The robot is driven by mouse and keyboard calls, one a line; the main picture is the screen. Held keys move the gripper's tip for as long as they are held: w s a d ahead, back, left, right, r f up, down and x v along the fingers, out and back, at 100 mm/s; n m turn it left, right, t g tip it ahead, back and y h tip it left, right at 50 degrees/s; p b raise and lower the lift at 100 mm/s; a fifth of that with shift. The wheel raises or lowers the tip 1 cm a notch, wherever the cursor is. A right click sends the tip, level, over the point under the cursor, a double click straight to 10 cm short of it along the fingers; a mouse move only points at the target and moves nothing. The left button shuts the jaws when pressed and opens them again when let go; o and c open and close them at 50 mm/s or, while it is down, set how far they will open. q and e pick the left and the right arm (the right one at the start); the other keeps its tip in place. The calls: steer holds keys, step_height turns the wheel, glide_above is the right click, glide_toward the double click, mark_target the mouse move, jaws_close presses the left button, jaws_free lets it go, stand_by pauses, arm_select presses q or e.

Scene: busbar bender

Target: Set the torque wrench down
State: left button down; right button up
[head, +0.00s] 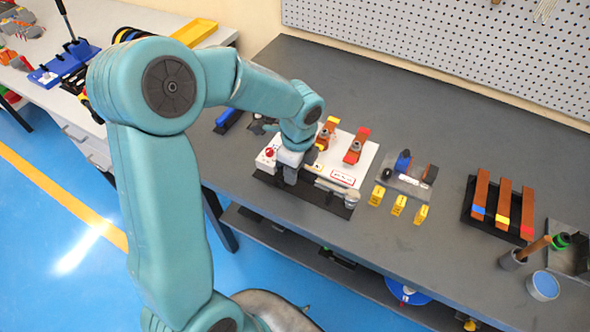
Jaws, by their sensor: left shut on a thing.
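My left gripper (290,176) points down at the front left of a white-topped fixture (340,152) on the dark bench. Its fingers are shut, and my own wrist and fingers hide most of what they hold, which appears to be the torque wrench. A short grey bar (334,188) lies along the fixture's front edge, just right of the fingers; I cannot tell whether it is part of the wrench. The fixture carries a red button (269,153) and two copper-coloured bars with metal fittings, the right one red-tipped (356,146). My right gripper is not in view.
Right of the fixture stand a small grey plate (409,181) with blue and black parts, several yellow tags (398,205) and a black rack (484,227) of copper bars. A blue-topped cup (543,286) is near the front right edge.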

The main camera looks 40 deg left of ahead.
arm_select(q)
steer(key=shift+f, duration=0.4)
steer(key=shift+f+b, duration=0.5)
steer(key=shift+f, duration=0.1)
steer(key=shift+r, duration=0.1)
steer(key=c, duration=0.8)
jaws_free()
